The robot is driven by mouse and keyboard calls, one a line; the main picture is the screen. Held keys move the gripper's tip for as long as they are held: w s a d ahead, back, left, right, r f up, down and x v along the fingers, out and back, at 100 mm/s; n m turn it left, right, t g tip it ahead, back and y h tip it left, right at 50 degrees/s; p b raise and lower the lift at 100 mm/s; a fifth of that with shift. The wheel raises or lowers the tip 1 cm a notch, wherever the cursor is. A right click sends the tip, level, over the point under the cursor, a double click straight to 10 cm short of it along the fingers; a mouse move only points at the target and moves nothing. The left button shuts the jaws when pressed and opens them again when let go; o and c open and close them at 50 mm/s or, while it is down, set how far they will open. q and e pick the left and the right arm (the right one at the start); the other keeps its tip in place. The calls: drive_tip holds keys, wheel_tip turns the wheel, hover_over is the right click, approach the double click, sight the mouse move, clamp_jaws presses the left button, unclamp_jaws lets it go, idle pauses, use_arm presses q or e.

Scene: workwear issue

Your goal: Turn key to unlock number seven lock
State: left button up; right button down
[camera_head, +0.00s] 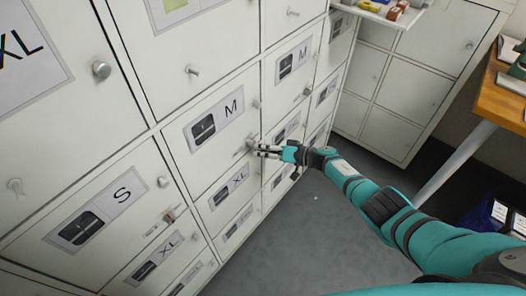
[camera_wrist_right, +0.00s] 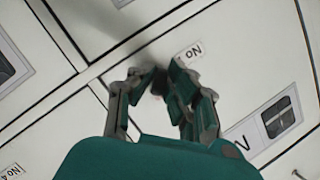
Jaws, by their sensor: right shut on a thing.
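My right gripper (camera_head: 256,150) is at the right edge of a white locker door marked M (camera_head: 208,162), with its fingertips at the lock there. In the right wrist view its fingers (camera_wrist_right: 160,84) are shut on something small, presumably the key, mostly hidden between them. The lock face and the key's angle are hidden. My left gripper is not in view.
Locker doors with knobs surround the spot, including one marked S (camera_head: 107,210) at lower left. A reddish item (camera_head: 169,216) shows at another lock. A wooden table (camera_head: 497,98) stands at right. The grey floor (camera_head: 300,225) below is clear.

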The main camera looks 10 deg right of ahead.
drive_tip(key=shift+w+a+r, duration=0.15)
drive_tip(key=shift+a, duration=0.05)
drive_tip(key=shift+m+y+b, duration=0.9)
drive_tip(key=shift+m+b, duration=0.6)
drive_tip(key=shift+a+r+m, duration=0.1)
drive_tip(key=shift+m, duration=0.2)
drive_tip(key=shift+w, duration=0.1)
drive_tip(key=shift+y, duration=0.3)
